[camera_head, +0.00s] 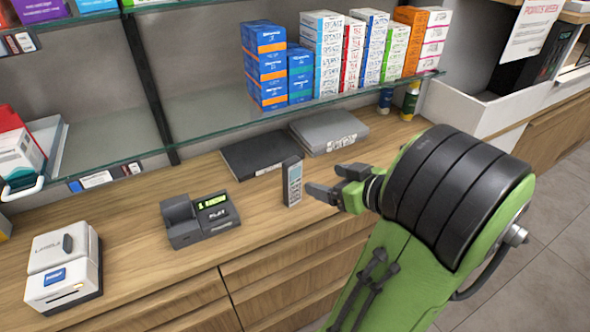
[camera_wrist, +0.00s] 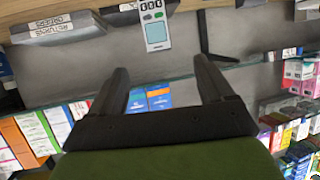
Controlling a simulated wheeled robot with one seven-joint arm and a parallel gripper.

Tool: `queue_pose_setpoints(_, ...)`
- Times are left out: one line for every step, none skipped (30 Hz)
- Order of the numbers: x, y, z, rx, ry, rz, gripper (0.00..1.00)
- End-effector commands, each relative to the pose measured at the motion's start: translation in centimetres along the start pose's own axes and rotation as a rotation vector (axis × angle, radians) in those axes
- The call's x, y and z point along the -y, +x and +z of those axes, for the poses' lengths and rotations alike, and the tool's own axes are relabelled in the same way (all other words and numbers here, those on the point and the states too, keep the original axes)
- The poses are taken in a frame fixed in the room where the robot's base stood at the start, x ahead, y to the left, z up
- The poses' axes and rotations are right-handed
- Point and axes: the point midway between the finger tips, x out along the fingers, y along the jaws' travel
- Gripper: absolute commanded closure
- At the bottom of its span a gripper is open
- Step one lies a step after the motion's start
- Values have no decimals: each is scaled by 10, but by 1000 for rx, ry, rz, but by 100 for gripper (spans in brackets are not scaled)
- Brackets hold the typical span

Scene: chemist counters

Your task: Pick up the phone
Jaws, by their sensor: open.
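The phone (camera_head: 292,184) is a slim grey handset with a light screen and keypad, standing upright on the wooden counter. My gripper (camera_head: 330,182) is open and empty just to the right of the phone, with its fingers pointing toward it. In the wrist view, which looks upside down, the phone (camera_wrist: 156,33) is at the top middle. It lies beyond the gap between the two open fingertips (camera_wrist: 162,68), apart from both. A dark grey phone base (camera_head: 210,222) with a green display sits to the left.
A black flat box (camera_head: 255,152) and a grey box (camera_head: 329,130) lie behind the phone. A glass shelf (camera_head: 205,112) with medicine boxes (camera_head: 320,55) hangs above the counter. A white card machine (camera_head: 62,268) stands at the left. The counter front (camera_head: 250,222) is clear.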

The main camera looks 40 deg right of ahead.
Motion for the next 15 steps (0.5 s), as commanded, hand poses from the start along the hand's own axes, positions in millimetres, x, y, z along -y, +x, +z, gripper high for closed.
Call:
queue_pose_setpoints(-3, -2, 1, -8, 1, 8, 19)
queue_pose_setpoints(-4, -2, 1, -11, 1, 10, 19)
queue_pose_setpoints(-4, 0, 1, -13, 0, 11, 19)
queue_pose_setpoints(-4, 3, 0, -14, 0, 10, 19)
queue_pose_setpoints(-4, 7, 0, -14, -1, 9, 19)
queue_pose_setpoints(-4, 16, 0, -14, -1, 6, 19)
queue_pose_setpoints(-3, 23, 0, -14, -2, 4, 19)
queue_pose_setpoints(-3, 31, 0, -13, -2, 3, 19)
queue_pose_setpoints(-3, 42, 0, -12, -2, 3, 19)
queue_pose_setpoints(-3, 50, 0, -13, -1, 4, 19)
queue_pose_setpoints(-3, 57, 0, -12, -2, 3, 19)
queue_pose_setpoints(-4, 67, 0, -12, -1, 3, 19)
queue_pose_setpoints(-4, 75, 0, -12, -1, 4, 19)
queue_pose_setpoints(-4, 81, -1, -13, -2, 5, 19)
queue_pose_setpoints(-4, 89, -1, -12, -1, 6, 19)
